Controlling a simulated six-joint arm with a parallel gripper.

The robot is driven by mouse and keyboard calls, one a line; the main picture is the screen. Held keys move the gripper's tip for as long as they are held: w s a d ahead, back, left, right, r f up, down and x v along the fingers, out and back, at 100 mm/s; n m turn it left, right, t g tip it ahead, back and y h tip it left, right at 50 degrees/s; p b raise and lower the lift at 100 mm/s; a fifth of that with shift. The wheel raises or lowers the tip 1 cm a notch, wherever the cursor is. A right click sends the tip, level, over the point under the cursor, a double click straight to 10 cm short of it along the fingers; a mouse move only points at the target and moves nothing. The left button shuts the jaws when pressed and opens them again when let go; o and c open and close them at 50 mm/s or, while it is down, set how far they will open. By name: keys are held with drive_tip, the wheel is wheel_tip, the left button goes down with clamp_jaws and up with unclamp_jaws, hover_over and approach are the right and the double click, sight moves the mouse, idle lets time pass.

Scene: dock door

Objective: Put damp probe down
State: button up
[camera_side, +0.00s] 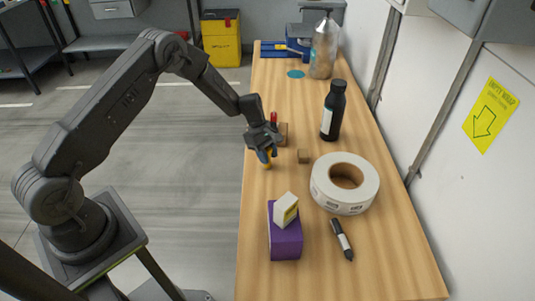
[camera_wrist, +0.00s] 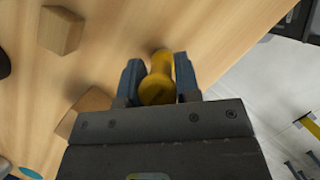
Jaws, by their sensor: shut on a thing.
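The damp probe (camera_side: 267,164) appears as a yellow piece at my gripper's fingertips, near the table's left edge. In the wrist view the yellow probe (camera_wrist: 158,90) is pinched between the two blue fingers of my gripper (camera_wrist: 158,78), with its round end facing the camera. My gripper (camera_side: 265,155) points down over the wooden table (camera_side: 265,210). Whether the probe's far end touches the table is not clear.
A small wooden cube (camera_side: 303,156) and a brown block (camera_side: 284,134) with a red-topped item (camera_side: 274,119) are close by. Bare wood lies left of the roll.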

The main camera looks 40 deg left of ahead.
drive_tip(key=o, duration=0.9)
drive_tip(key=shift+f, duration=0.1)
drive_tip(key=shift+o, duration=0.2)
drive_tip(key=v, duration=1.2)
drive_tip(key=s+d+r+m+y, duration=0.1)
drive_tip(key=s+r+m, duration=0.1)
drive_tip(key=r, duration=0.3)
drive_tip(key=s+d+r+m, duration=0.2)
drive_tip(key=r, duration=0.3)
drive_tip(key=s+d+r+m+t+y, duration=0.1)
drive_tip(key=s+d+r+m+t, duration=0.2)
drive_tip(key=s+r, duration=0.5)
drive_tip(key=s+d+r+m+t+y, duration=0.1)
drive_tip(key=s+d+r+m, duration=0.1)
drive_tip(key=s+r+m, duration=0.55)
drive_tip(key=s+f+m+t+y, duration=0.1)
drive_tip(key=s+f+m, duration=0.1)
drive_tip(key=s, duration=0.9)
drive_tip(key=shift+s+d+f+m+t, duration=0.3)
drive_tip(key=shift+s+d+m, duration=0.1)
drive_tip(key=shift+m, duration=0.35)
